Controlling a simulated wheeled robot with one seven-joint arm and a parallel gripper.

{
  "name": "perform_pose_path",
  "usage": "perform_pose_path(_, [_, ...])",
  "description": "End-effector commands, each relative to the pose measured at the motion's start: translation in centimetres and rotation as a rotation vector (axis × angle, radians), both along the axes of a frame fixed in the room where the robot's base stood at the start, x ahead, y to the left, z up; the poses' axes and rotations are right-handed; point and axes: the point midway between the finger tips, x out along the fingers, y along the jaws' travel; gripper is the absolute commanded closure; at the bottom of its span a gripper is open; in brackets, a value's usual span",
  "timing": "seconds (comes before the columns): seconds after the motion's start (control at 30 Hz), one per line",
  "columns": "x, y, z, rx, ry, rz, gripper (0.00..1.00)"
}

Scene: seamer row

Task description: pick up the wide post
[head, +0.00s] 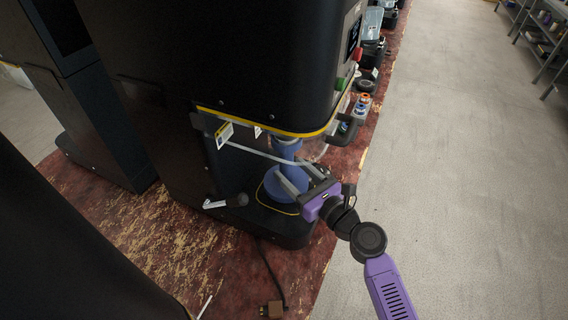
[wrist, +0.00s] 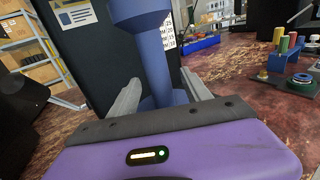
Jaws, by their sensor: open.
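The wide post (head: 287,150) is blue, with a broad round lower part and a narrower column. It stands upright in the opening of a black machine. In the wrist view the blue post (wrist: 155,60) rises in front of me, with a wider top part cut off by the frame's upper edge. My purple gripper (head: 290,169) reaches in from the right with its jaws apart. In the wrist view one grey finger of my gripper (wrist: 158,84) is on each side of the post. I cannot tell whether either finger touches it. The post's foot is partly hidden by my gripper.
The black machine (head: 225,60) overhangs the post, with a yellow-edged lower rim. A pale bar (head: 262,153) crosses its opening. A small grey-handled tool (head: 225,201) lies left of the post. Several small items stand behind on the red-brown worktop (head: 170,225). The grey floor (head: 460,160) is open at right.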

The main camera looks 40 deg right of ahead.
Motion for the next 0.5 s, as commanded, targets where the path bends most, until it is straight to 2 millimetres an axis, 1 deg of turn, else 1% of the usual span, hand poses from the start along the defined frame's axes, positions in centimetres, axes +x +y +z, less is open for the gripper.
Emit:
perform_pose_path(0.17, [2.0,-0.1,0.4,-0.003,-0.001,0.001,0.43])
perform_pose_path(0.33, [4.5,-0.3,0.4,-0.005,0.0,0.0,0.43])
perform_pose_path(0.4, [5.1,-0.3,0.4,-0.004,0.0,0.001,0.43])
perform_pose_path(0.5, [5.6,-0.3,0.3,-0.004,0.001,0.001,0.43])
